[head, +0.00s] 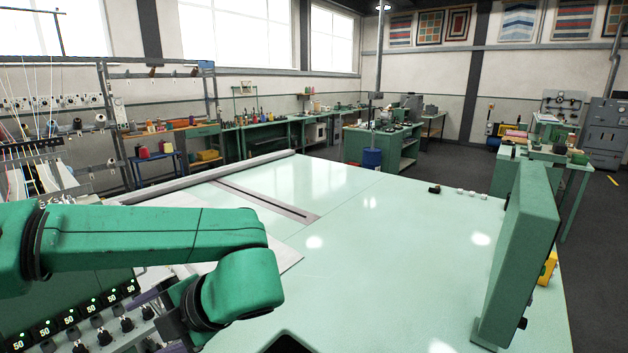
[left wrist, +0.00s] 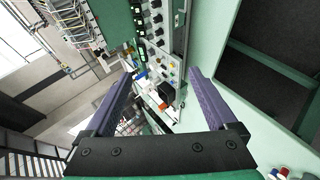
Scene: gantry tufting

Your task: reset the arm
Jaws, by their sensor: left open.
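My left arm (head: 150,238) reaches in from the left in the head view, its elbow bent over the near left part of the pale green table (head: 370,240). In the left wrist view my left gripper (left wrist: 163,74) has its two purple fingers spread wide apart, with nothing between them. In the head view only bits of purple show beside the wrist, and the arm hides the rest. A control panel with knobs and lit displays (head: 92,305) lies near the wrist at the lower left. It also shows beyond the fingers in the left wrist view (left wrist: 158,45). My right gripper is not in view.
A tall green box (head: 525,250) stands on the table's right side. A slot (head: 265,200) and a rail (head: 215,172) run along the table's far left. Small dark and white items (head: 434,189) lie at the far right edge. The table's middle is clear.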

